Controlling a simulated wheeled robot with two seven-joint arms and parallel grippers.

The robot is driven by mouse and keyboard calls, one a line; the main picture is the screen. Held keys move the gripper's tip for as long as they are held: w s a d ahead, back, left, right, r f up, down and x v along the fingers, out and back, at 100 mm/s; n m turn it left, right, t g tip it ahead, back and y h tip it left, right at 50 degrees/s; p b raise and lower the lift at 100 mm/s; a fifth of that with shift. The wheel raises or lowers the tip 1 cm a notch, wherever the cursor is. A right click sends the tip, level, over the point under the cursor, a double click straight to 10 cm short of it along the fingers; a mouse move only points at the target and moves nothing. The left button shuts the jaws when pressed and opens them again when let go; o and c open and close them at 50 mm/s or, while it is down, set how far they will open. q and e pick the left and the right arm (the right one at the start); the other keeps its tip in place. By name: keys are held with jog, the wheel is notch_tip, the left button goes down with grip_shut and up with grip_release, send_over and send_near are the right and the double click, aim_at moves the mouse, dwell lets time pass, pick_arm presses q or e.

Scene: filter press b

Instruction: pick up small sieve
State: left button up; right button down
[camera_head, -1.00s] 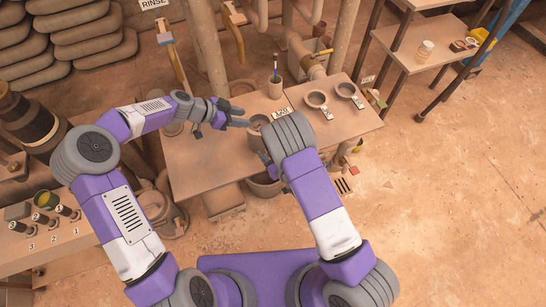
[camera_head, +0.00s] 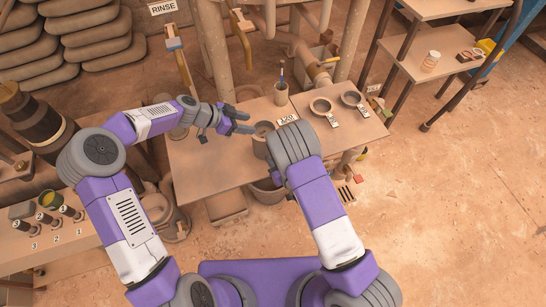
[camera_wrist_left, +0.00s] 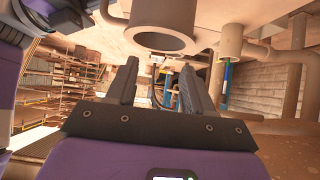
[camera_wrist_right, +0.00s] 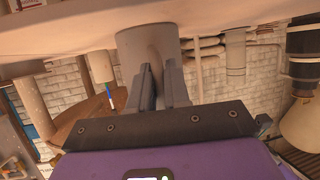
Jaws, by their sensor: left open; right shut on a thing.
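A grey, round, open-topped vessel (camera_head: 263,129) is at the middle of the table. I cannot tell if it is the small sieve. In the right wrist view, my right gripper (camera_wrist_right: 158,75) is shut on the vessel's wall (camera_wrist_right: 140,42); my arm hides these fingers in the head view. My left gripper (camera_head: 243,121) is open and empty, close to the vessel's left side. In the left wrist view its fingers (camera_wrist_left: 152,75) point toward the vessel (camera_wrist_left: 118,38), apart from it. Two ring-shaped dishes with handles (camera_head: 320,106) (camera_head: 352,98) lie at the table's right back.
A pot with brushes (camera_head: 281,95) and a white "120" card (camera_head: 288,119) stand behind the vessel. The table's (camera_head: 205,165) front left is bare. Pipes rise behind it. A shelf (camera_head: 425,68) stands at the far right and a numbered bench (camera_head: 60,250) at the left.

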aim_at(261, 119)
pick_arm(q)
jog(key=w+a+t+h, duration=0.1)
jog(key=a+t+h, duration=0.15)
jog(key=a, duration=0.35)
jog(key=shift+n+g, duration=0.35)
jog(key=shift+n, duration=0.05)
jog(key=x, duration=1.1)
jog(key=shift+w+d+f, duration=0.1)
jog(key=shift+w+f, duration=0.2)
jog(key=shift+f, duration=0.15)
grip_shut()
